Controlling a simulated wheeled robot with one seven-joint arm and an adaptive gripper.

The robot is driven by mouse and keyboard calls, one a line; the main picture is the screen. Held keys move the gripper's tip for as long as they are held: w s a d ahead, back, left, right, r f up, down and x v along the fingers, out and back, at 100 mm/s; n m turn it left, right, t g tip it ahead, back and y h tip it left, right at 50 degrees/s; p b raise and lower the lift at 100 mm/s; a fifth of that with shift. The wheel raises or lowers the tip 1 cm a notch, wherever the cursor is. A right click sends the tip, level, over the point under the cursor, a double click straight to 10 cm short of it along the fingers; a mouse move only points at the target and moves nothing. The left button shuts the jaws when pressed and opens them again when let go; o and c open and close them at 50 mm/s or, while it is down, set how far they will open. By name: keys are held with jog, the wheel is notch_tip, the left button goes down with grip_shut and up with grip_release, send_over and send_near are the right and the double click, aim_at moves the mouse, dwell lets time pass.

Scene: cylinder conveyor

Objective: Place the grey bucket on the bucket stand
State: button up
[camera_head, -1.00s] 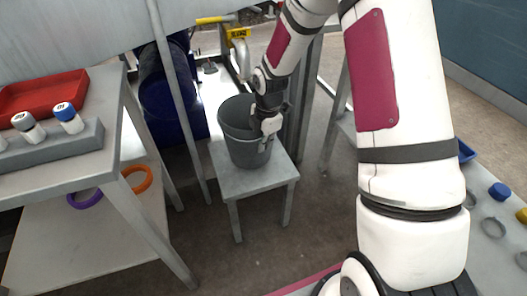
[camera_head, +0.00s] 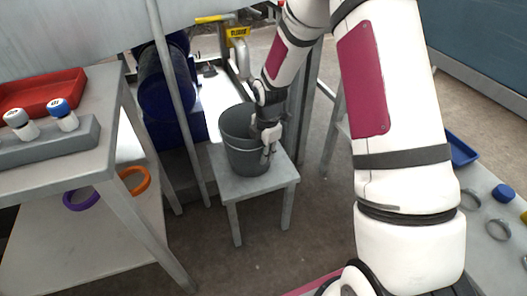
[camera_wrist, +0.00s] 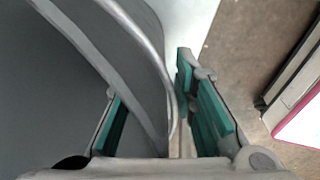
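The grey bucket (camera_head: 240,155) stands upright on the small grey bucket stand (camera_head: 229,186) in the head view. My gripper (camera_head: 268,153) is at the bucket's right rim, pointing down. In the wrist view, the bucket's rim and wall (camera_wrist: 135,65) pass between my two fingers (camera_wrist: 160,115). One teal-padded finger is inside the bucket and the other is outside. The fingers are spread, with a visible gap between the outer finger and the wall. The bucket's base hides part of the stand's top.
A grey table on the left holds a red tray (camera_head: 45,95) and a rack with bottles (camera_head: 62,117). Orange (camera_head: 134,180) and purple (camera_head: 80,199) rings lie on its lower shelf. A blue barrel (camera_head: 167,82) and pole stand behind. Another table is at right.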

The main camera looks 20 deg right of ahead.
jog(key=shift+r, duration=0.1)
jog(key=s+r+m+h+p, duration=0.1)
jog(key=s+r+m+p, duration=0.3)
jog(key=r, duration=0.7)
jog(key=s+r+m+p, duration=0.1)
jog(key=s+r, duration=0.4)
jog(key=r, duration=0.7)
jog(key=s+a+r+m, duration=0.1)
jog(key=s+r+m, duration=0.2)
jog(key=s, duration=0.7)
jog(key=s+r+m, duration=0.3)
jog(key=s+m, duration=0.4)
jog(key=s, duration=0.3)
jog(key=s+a+r+m+g, duration=0.1)
jog(key=s+r+m, duration=0.3)
jog(key=s, duration=0.7)
jog(key=shift+a+m+y, duration=0.3)
jog(key=shift+a+m, duration=0.05)
jog(key=shift+m, duration=0.65)
